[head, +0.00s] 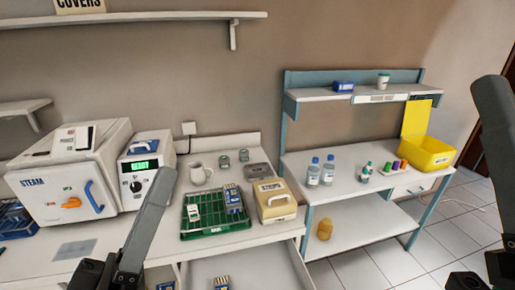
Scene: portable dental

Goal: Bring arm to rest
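My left arm is a dark grey link rising in front of the left bench. Black parts at its lower end, apparently my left gripper (104,275), reach the bottom edge of the head view over the bench front. My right arm stands upright at the right edge, over the tiled floor. Black parts at its lower end, apparently my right gripper (482,276), are cut by the bottom edge. The fingertips of both are not clear, and I see nothing held in either.
The left bench holds a steam sterilizer (62,182), a READY unit (146,172), a mug (200,173), a green rack (203,233) and a cream box (274,201). An open drawer (262,268) juts out below. A shelved workbench (345,179) carries bottles and a yellow bin (427,153).

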